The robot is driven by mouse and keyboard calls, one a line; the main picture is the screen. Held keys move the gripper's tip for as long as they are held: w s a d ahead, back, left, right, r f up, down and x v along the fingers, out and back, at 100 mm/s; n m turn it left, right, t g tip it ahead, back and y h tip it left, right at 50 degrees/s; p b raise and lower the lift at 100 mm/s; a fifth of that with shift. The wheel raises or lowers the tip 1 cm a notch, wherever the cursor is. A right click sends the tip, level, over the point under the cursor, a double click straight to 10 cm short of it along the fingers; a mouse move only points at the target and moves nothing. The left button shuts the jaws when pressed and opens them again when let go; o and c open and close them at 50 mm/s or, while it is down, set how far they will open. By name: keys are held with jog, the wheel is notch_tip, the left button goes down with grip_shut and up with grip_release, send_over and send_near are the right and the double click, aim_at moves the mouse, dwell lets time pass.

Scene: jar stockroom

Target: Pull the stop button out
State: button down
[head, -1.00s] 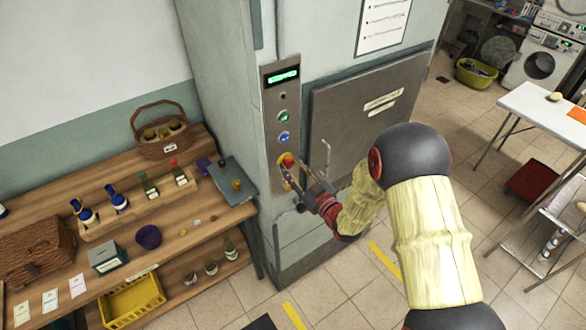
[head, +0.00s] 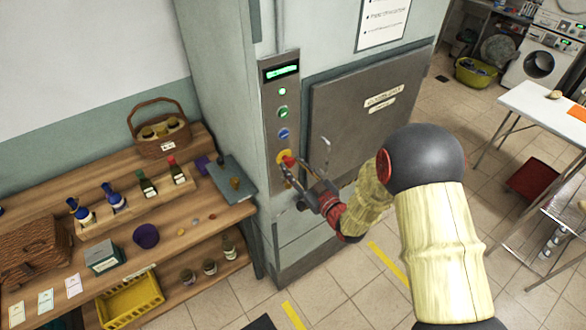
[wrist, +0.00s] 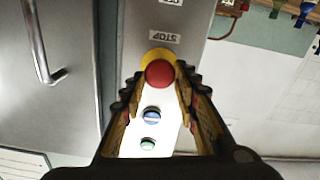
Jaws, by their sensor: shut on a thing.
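The stop button is a red mushroom knob (wrist: 160,73) on a yellow round base, with a "STOP" label beside it in the wrist view. In the head view the red knob (head: 289,161) sits low on the grey metal control panel (head: 271,112). My gripper (head: 288,170) is at the button, and in the wrist view its two fingers (wrist: 158,82) lie on either side of the red knob, shut on it. Above the button on the panel are a blue button (head: 284,133), a green button (head: 282,112), a lit green lamp (head: 282,91) and a green display (head: 283,71).
A closed grey door (head: 360,110) with a handle is right of the panel. A wooden shelf (head: 190,222) with jars, bottles and a basket (head: 160,128) stands to the left. A white table (head: 545,105) is at the right. Tiled floor is free between.

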jog(key=shift+s+f, duration=0.1)
jog(key=c, duration=1.8)
grip_release()
jog(key=shift+o, duration=1.3)
jog(key=shift+s+d, duration=0.1)
jog(key=shift+d, duration=0.05)
jog(key=shift+o, duration=1)
jog(key=v, duration=1.2)
